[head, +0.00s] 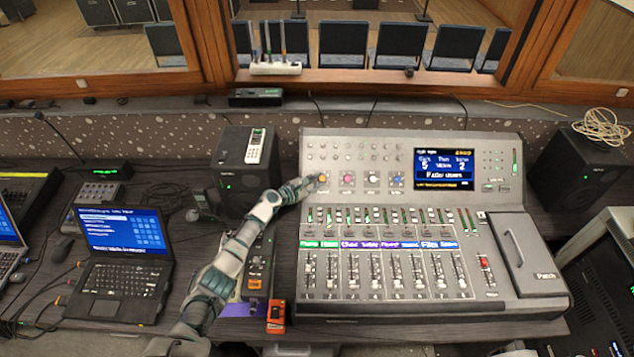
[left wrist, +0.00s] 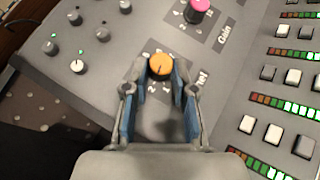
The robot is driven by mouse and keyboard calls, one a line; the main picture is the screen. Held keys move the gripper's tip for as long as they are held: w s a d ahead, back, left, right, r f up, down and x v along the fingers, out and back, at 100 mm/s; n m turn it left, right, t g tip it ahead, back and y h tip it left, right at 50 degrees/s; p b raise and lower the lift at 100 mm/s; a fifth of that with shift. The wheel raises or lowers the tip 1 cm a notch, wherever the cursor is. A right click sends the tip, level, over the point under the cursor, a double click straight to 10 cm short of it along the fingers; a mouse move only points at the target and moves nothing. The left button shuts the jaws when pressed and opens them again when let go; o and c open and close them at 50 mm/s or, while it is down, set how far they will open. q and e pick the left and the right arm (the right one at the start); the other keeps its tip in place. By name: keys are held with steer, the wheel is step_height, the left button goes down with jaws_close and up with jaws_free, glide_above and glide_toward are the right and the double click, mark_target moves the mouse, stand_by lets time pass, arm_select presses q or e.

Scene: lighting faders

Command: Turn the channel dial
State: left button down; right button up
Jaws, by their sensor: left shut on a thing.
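The lighting desk (head: 440,285) has a row of four coloured dials on its upper panel. The orange dial (head: 323,178) is leftmost, followed by a pink dial (head: 347,179), a white dial (head: 372,179) and a blue dial (head: 396,180). My left gripper (head: 313,184) reaches in from the left and is shut on the orange dial. My right gripper is not in view.
Small knobs (left wrist: 77,66) lie left of the held dial, and lit button columns (left wrist: 273,133) lie to the right. A lit screen (head: 444,169) is on the upper panel. A black speaker (head: 248,175) stands just left of the desk, near my arm. A laptop (head: 120,260) is further left.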

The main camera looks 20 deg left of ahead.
arm_select(q)
steer(key=shift+w+r+m+g+h, duration=0.15)
steer(key=shift+r+m+g+h, duration=0.15)
steer(key=shift+r+m+g, duration=0.1)
steer(key=c, duration=1.1)
jaws_free()
steer(key=shift+o, duration=0.8)
steer(key=shift+d+f, duration=0.1)
steer(key=shift+f, duration=0.1)
steer(key=v, duration=1.2)
